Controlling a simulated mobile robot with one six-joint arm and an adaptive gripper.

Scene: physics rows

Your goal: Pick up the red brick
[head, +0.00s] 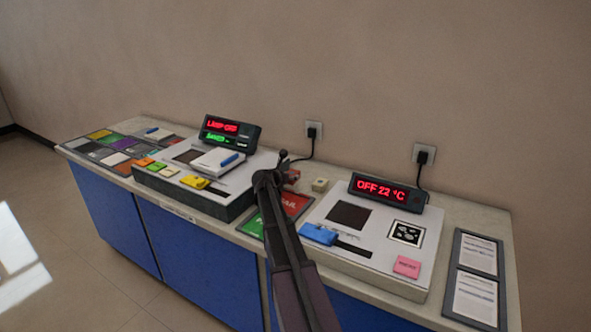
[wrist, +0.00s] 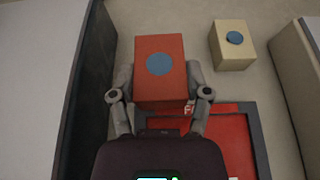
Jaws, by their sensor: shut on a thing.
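The red brick (wrist: 160,88) has a blue round dot on its top face and sits between the two fingers of my gripper (wrist: 160,90) in the wrist view. The fingers touch it on its left and right sides, so my gripper is shut on it. In the head view the red brick (head: 292,176) shows only partly, just right of my arm's end. My gripper is mostly hidden there behind my own arm. I cannot tell whether the brick is lifted off the counter.
A cream brick (wrist: 233,45) with a blue dot stands to the right; it also shows in the head view (head: 320,185). A red and green tray (head: 296,204) lies nearer. Panels with displays (head: 388,192) (head: 229,132) flank the gap on both sides.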

